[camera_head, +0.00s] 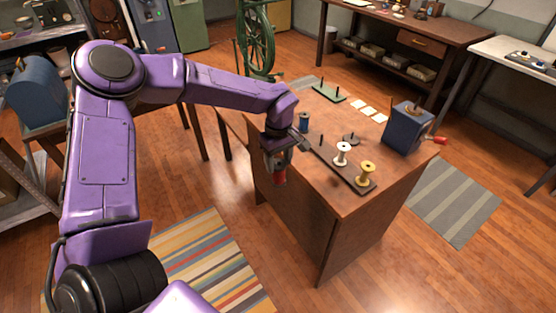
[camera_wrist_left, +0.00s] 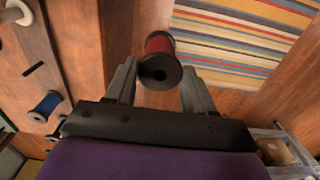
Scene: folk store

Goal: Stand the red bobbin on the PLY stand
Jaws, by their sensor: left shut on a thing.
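The red bobbin (camera_wrist_left: 160,44), with dark end flanges, is between the fingers of my left gripper (camera_wrist_left: 159,70) in the wrist view. In the head view my left gripper (camera_head: 275,160) hangs beside the left edge of the table, shut on the red bobbin (camera_head: 279,178), which is partly hidden by the fingers. A green stand (camera_head: 330,97) with upright pegs is at the table's back, without bobbins. A dark rack (camera_head: 353,180) along the front left edge carries a white bobbin (camera_head: 342,153) and a yellow bobbin (camera_head: 366,173). No PLY lettering is readable. My right gripper is not in view.
A blue bobbin (camera_head: 304,122) stands near my wrist. A small round grey base (camera_head: 351,139) with a peg is behind the white bobbin. Pale cards (camera_head: 368,110) lie near the green stand. A blue box (camera_head: 405,128) with a red-handled crank occupies the right side.

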